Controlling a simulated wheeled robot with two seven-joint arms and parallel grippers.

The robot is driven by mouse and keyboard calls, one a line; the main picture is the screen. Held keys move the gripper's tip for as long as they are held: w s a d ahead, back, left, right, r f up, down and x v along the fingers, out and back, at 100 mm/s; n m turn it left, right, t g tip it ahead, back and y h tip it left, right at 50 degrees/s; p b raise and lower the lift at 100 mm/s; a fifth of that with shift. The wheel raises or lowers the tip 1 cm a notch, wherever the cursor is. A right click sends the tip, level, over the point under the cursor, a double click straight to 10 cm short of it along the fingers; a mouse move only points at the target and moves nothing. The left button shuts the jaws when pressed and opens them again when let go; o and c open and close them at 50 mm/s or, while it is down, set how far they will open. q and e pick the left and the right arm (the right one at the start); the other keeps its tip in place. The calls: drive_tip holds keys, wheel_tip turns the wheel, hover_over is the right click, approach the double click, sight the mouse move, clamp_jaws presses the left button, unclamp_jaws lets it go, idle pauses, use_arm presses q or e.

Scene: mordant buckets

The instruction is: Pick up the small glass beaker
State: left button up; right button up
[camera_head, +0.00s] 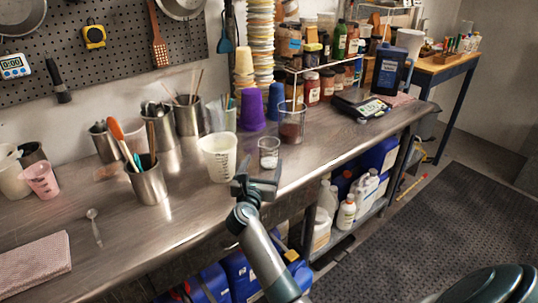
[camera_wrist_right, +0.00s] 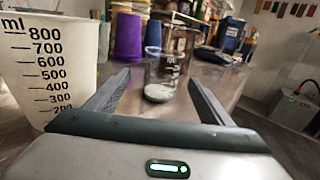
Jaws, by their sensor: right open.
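The small glass beaker (camera_head: 268,155) stands upright on the metal bench, with white contents at its bottom. It also shows in the right wrist view (camera_wrist_right: 160,78), in the space between my fingers and beyond their tips. My right gripper (camera_head: 262,180) is open and empty, low in front of the beaker at the bench's front edge. In the right wrist view its two fingers (camera_wrist_right: 158,88) reach forward on either side of the beaker's lower part, and I see no contact. My left gripper is not in view.
A white measuring cup (camera_head: 218,158) stands just left of the small beaker, close to my right gripper. A larger glass beaker (camera_head: 291,124) with dark red contents stands behind it. Purple cups (camera_head: 252,110) stand farther back. The bench front (camera_head: 330,150) to the right is clear.

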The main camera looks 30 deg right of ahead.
sight(266, 157)
drive_tip(key=x, duration=0.6)
drive_tip(key=shift+f, duration=0.1)
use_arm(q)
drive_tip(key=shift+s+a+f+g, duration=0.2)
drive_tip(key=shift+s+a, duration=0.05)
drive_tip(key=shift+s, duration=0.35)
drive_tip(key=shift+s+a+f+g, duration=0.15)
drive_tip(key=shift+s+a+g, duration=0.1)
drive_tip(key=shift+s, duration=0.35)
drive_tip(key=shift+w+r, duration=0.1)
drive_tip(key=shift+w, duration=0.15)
use_arm(e)
drive_tip(key=shift+w+d+f+p, duration=0.15)
drive_tip(key=shift+w+d+p, duration=0.2)
drive_tip(key=shift+d, duration=0.15)
drive_tip(key=shift+f+x, duration=0.15)
drive_tip(key=shift+x, duration=0.85)
drive_tip(key=shift+f+x, duration=0.2)
drive_tip(key=shift+x, duration=0.8)
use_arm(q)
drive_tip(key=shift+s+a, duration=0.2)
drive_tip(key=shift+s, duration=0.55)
use_arm(e)
drive_tip(key=shift+s, duration=0.1)
drive_tip(key=c, duration=1.2)
